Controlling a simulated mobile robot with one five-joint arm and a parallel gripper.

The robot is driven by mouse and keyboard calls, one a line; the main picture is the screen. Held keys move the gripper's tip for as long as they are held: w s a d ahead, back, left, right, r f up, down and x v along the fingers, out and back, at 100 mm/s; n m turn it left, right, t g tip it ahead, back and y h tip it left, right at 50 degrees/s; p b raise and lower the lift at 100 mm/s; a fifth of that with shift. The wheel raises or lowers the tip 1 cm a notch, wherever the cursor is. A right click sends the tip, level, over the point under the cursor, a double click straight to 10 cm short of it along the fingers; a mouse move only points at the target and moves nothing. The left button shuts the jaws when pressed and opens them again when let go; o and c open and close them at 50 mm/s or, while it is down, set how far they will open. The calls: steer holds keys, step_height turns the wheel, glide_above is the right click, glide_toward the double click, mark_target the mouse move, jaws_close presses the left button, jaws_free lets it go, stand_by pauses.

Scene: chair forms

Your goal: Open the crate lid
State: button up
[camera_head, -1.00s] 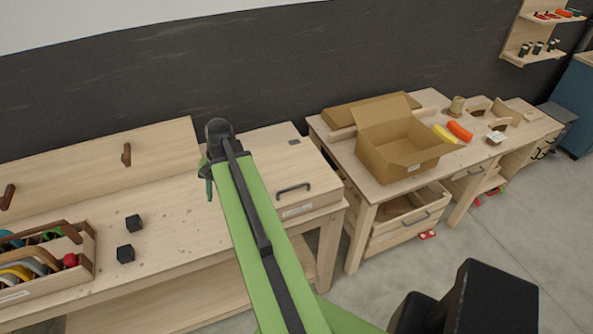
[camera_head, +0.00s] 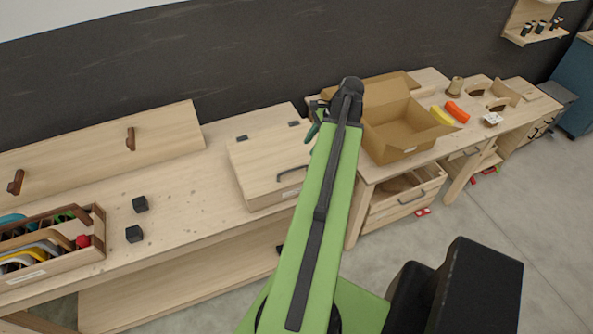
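The crate (camera_head: 275,196) is a low pale wooden box on the left workbench, near its right end. Its wooden lid (camera_head: 265,158) lies shut, with a dark handle (camera_head: 293,172) at the front and two dark hinges at the back edge. My green arm reaches up across the picture just right of the crate. My gripper (camera_head: 314,122) is at the arm's far end, beyond and to the right of the lid, apart from the handle. Only a dark green finger shows at its left side; the rest is hidden behind the arm's end, so its opening cannot be judged.
An open cardboard box (camera_head: 400,132) stands on the right bench, close to my arm. A tool caddy (camera_head: 60,262) and two black cubes (camera_head: 140,204) are on the left bench. The bench top between the cubes and crate is clear.

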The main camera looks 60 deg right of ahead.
mark_target(294, 170)
steer(key=b+x, duration=0.9)
steer(key=x, duration=0.2)
steer(key=shift+f, duration=0.4)
steer(key=shift+w+a+f+b, duration=0.2)
steer(key=shift+w+f+b, duration=0.15)
steer(key=shift+f+b, duration=0.25)
steer(key=shift+r, duration=0.1)
jaws_close()
